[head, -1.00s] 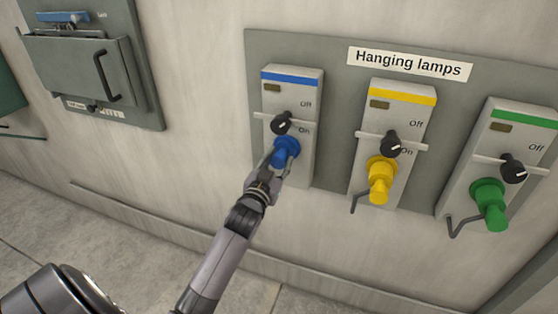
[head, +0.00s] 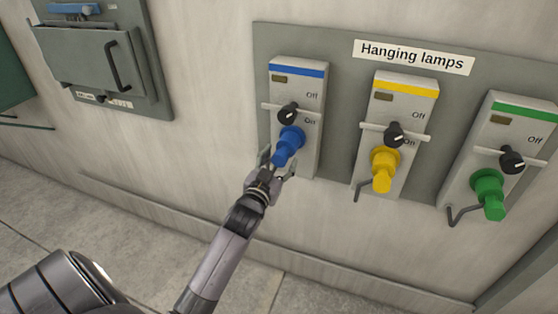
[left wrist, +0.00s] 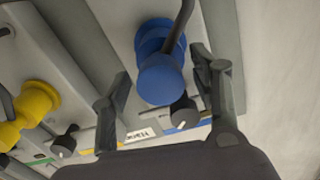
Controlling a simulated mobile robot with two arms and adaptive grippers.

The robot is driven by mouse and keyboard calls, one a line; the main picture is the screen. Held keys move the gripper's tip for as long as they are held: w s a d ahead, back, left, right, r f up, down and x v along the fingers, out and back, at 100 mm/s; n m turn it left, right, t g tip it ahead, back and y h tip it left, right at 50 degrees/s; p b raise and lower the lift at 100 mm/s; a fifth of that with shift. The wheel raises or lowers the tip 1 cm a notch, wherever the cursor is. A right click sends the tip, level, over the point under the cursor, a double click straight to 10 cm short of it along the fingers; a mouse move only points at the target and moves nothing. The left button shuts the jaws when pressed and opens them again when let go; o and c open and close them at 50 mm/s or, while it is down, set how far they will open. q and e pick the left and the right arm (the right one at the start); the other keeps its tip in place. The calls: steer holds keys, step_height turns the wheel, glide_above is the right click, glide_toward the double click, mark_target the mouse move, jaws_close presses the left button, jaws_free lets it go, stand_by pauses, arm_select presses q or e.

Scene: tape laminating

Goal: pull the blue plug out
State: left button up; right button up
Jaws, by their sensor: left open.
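The blue plug (head: 288,146) sits in the socket of the blue-striped box (head: 297,72), below its black knob (head: 288,113). My left gripper (head: 272,163) is open just below and in front of the plug, its fingers spread on either side. In the left wrist view the blue plug (left wrist: 160,68) lies between and beyond the two open fingers (left wrist: 165,85), with a gap on each side. A dark bent handle crosses its socket there. My right gripper is not in view.
To the right are boxes with a yellow plug (head: 382,170) and a green plug (head: 489,195) on the same grey panel, under the "Hanging lamps" sign (head: 414,57). A grey wall box (head: 82,65) hangs at the left. The wall below the panel is clear.

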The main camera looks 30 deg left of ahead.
arm_select(q)
steer(key=shift+s, duration=0.15)
steer(key=v, duration=1.1)
steer(key=shift+s+d, duration=0.2)
steer(key=shift+s, duration=0.2)
steer(key=s+d+f+g+h, duration=0.1)
steer(key=s+d+f+g, duration=0.15)
steer(key=f, duration=1.05)
steer(key=s+d+f+m+g+h, duration=0.1)
steer(key=s+d+f+g, duration=0.15)
steer(key=f, duration=0.95)
steer(key=s+d+f+g+h, duration=0.1)
steer(key=s+d+f+g, duration=0.15)
steer(key=f, duration=1.05)
steer(key=s+d+f+m+g+h, duration=0.1)
steer(key=s+d+f+g, duration=0.1)
steer(key=s+f, duration=0.5)
steer(key=s+d+f+g, duration=0.2)
steer(key=s+f+g, duration=0.1)
steer(key=s+f, duration=0.3)
steer(key=s+f+g, duration=0.2)
steer(key=s+f, duration=0.1)
steer(key=s, duration=0.6)
steer(key=s+f+m+g, duration=0.1)
steer(key=s+f, duration=0.3)
steer(key=s, duration=0.5)
steer(key=shift+a+f+g, duration=0.3)
steer(key=shift+a+g, duration=0.1)
steer(key=shift+g, duration=0.15)
